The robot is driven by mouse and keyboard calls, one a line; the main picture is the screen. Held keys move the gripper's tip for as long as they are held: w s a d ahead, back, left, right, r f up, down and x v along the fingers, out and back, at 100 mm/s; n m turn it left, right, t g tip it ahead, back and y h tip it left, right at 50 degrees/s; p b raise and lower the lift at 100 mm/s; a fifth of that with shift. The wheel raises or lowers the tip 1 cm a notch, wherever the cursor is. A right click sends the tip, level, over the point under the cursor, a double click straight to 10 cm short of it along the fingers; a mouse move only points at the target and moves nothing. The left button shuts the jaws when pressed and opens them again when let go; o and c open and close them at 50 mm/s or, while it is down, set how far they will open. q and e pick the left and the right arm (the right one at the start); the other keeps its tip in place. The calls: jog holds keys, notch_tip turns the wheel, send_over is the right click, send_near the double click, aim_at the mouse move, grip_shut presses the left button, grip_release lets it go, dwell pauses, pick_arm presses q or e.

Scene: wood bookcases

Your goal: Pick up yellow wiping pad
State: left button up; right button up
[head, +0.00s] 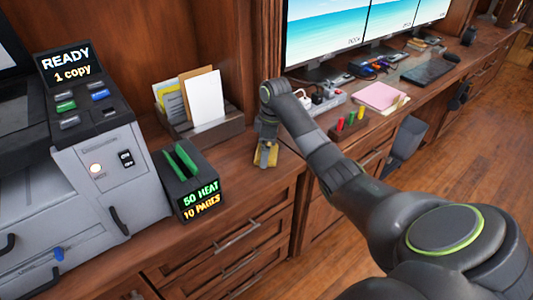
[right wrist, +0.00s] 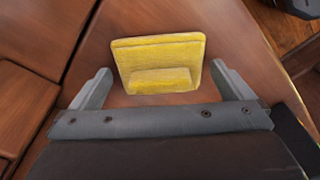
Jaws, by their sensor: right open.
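The yellow wiping pad (right wrist: 158,50) lies on the wooden counter, with a raised yellow block on its top. In the right wrist view it sits between and just beyond the fingers of my open right gripper (right wrist: 160,88). No finger visibly touches it. In the head view the pad (head: 266,158) shows only in part below my right gripper (head: 267,145), which points down over the counter and hides the rest. My left gripper is not in view.
A power strip (head: 322,104) and pen holder (head: 350,130) are to the right. The counter's front edge is close.

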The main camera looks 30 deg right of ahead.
jog(key=shift+f, duration=0.2)
jog(key=c, duration=0.9)
